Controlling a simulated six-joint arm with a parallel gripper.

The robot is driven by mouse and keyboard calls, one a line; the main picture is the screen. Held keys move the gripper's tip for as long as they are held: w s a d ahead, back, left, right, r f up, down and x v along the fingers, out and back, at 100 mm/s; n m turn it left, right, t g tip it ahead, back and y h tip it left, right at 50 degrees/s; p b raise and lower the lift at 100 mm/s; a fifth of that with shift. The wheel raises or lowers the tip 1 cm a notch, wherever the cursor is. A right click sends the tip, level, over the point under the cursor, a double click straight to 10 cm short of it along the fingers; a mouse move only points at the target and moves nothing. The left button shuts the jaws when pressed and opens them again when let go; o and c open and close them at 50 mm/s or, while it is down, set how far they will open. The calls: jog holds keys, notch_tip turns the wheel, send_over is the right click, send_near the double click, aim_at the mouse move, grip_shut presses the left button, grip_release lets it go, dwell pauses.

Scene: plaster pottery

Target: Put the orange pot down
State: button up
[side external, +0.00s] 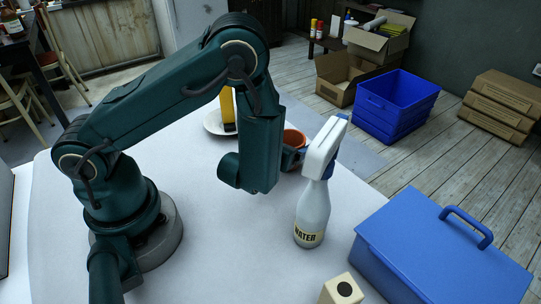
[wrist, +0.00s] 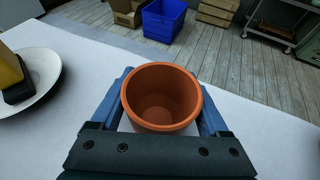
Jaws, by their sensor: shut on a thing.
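The orange pot (wrist: 161,112) is upright and looks empty inside in the wrist view. My gripper (wrist: 161,108) is shut on it, with one blue finger on each side of its wall. In the side external view the pot (side external: 294,138) shows only in part behind my arm and the spray bottle, with my gripper (side external: 290,158) around it. I cannot tell whether its base touches the white table (side external: 215,260).
A white plate (wrist: 40,75) with a yellow and black object (wrist: 12,75) on it is left of the pot. A white spray bottle (side external: 313,210) stands close by. A blue toolbox (side external: 430,250) and a pale block (side external: 340,290) are at the front right.

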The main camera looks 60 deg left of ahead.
jog(key=o, duration=1.3)
jog(key=shift+f, duration=0.15)
jog(key=shift+r, duration=0.2)
jog(key=v, duration=1.1)
jog(key=shift+d, duration=0.15)
jog(key=shift+s+d+r, duration=0.1)
jog(key=shift+s, duration=0.35)
